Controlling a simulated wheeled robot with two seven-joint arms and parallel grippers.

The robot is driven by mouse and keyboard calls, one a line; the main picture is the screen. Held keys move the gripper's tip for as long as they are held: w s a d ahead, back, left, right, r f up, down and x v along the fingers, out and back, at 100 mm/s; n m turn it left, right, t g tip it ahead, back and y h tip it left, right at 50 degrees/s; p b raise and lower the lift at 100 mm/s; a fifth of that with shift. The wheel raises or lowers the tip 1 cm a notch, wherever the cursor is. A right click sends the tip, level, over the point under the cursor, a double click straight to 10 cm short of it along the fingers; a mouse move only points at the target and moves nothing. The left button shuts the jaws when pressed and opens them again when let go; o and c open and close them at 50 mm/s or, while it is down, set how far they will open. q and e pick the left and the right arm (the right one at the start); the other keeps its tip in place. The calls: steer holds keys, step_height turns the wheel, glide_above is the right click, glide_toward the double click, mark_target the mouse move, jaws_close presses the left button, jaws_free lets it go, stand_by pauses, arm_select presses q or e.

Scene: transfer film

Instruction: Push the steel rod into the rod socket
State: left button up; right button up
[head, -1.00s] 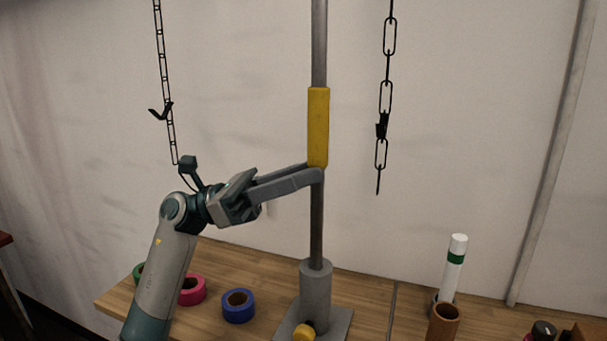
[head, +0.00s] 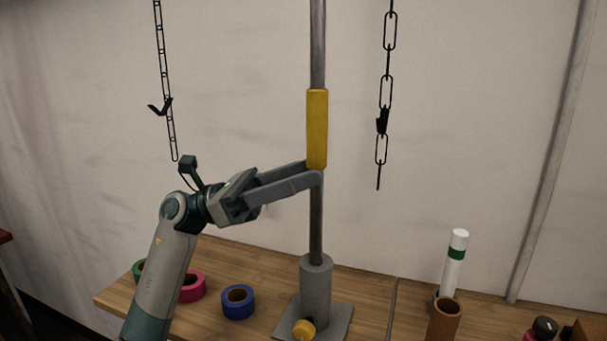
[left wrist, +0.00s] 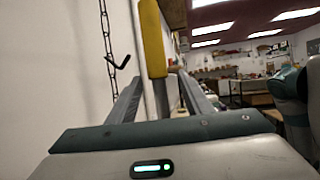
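A long grey steel rod (head: 317,215) with a yellow sleeve (head: 317,130) stands upright. Its lower end goes into the top of the grey rod socket (head: 315,285), which sits on a square base plate with a yellow knob (head: 304,328) in front. How deep the rod sits is hidden. My left gripper (head: 315,173) is at the rod just below the sleeve. In the left wrist view its fingers (left wrist: 160,77) stand apart on either side of the rod, with small gaps showing, so it looks open around it. My right gripper is out of view.
Blue (head: 238,302), pink (head: 192,287) and green tape rolls lie on the wooden bench left of the socket. A brown tube (head: 444,320) and a white tube with a green band (head: 454,263) stand to the right. Chains (head: 384,95) hang behind, on both sides of the rod.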

arm_select(q)
steer(key=shift+f, duration=0.1)
steer(key=b+v, duration=0.4)
steer(key=v, duration=1.3)
steer(key=shift+a, duration=0.2)
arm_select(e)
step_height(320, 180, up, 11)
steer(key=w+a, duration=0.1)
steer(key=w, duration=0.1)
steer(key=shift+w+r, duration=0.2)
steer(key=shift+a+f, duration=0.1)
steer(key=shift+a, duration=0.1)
